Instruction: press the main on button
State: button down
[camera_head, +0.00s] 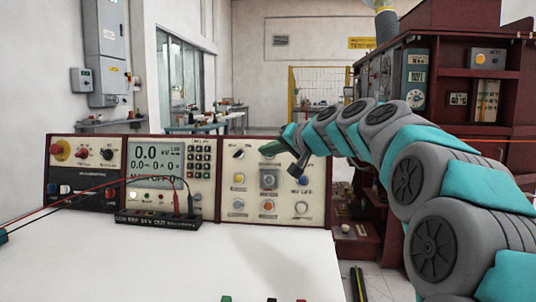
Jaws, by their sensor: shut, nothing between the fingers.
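A control console stands at the back of the white bench. The labels are too small to read, so I cannot tell which control is the main on button. My arm reaches in from the right. My gripper (270,148) is shut and empty, in front of the upper part of this panel, and hides some of it. I cannot tell whether it touches the panel.
The middle panel has a display (156,157) and keypad (200,160). A black terminal strip (158,220) with red and black leads lies before the console. The white bench top (150,265) is mostly clear. A dark red cabinet (450,80) stands behind right.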

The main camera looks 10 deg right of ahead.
jog(key=shift+w, duration=0.1)
jog(key=w+d+f+p, duration=0.1)
jog(key=w+d+f, duration=0.1)
jog(key=w, duration=0.6)
jog(key=shift+d, duration=0.3)
jog(key=shift+f, duration=0.1)
dwell(1.7)
jog(key=shift+w+d+f, duration=0.1)
jog(key=shift+w, duration=0.3)
